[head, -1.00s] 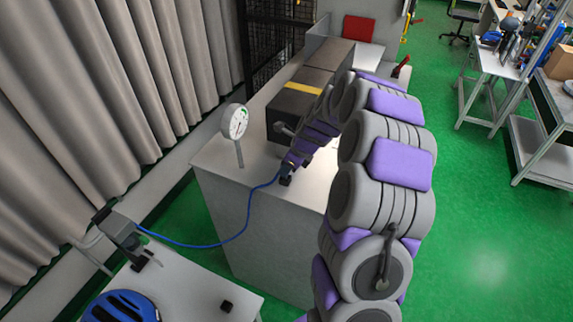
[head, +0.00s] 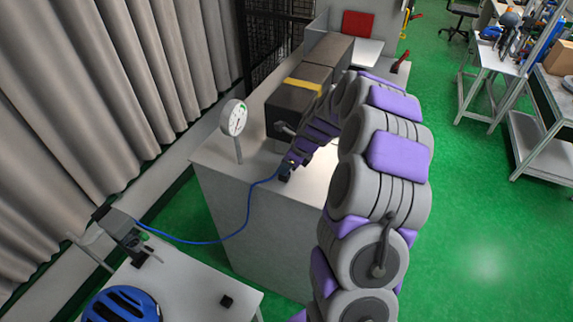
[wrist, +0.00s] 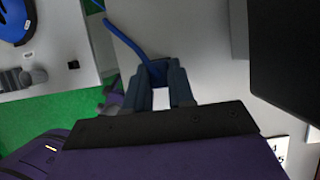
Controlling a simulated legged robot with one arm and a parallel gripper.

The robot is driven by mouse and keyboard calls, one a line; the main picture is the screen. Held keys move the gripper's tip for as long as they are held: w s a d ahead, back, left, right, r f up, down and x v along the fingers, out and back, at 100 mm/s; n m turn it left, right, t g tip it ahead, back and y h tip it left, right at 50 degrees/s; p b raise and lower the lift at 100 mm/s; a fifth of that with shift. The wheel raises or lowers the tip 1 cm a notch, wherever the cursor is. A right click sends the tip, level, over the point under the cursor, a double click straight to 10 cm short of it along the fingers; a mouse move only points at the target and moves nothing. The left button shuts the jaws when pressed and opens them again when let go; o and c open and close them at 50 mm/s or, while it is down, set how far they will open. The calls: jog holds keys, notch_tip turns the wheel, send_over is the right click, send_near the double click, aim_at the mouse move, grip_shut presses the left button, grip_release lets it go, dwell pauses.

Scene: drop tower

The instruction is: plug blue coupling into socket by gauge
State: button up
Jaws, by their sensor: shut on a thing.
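My gripper (head: 287,166) is over the near part of the pale cabinet top, to the right of the gauge. In the wrist view its fingers (wrist: 161,88) are shut on the blue coupling (wrist: 155,68), which shows small and dark blue at the fingertips. A blue hose (head: 247,212) runs from the coupling down to a grey device (head: 122,230) on the low table. The round white gauge (head: 233,118) stands on a thin post at the cabinet's left edge. I cannot make out the socket clearly; my arm hides part of the cabinet top.
Dark boxes (head: 296,100) with a yellow band stand behind my gripper on the cabinet (head: 262,225). A blue helmet (head: 122,304) and a small black block (head: 226,301) lie on the low white table (head: 190,284). A grey curtain hangs at left.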

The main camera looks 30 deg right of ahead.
jog(key=o, duration=0.9)
jog(key=shift+f, duration=0.1)
jog(key=shift+o, duration=0.2)
jog(key=v, duration=1.7)
jog(key=shift+d, duration=0.25)
jog(key=shift+a, duration=0.1)
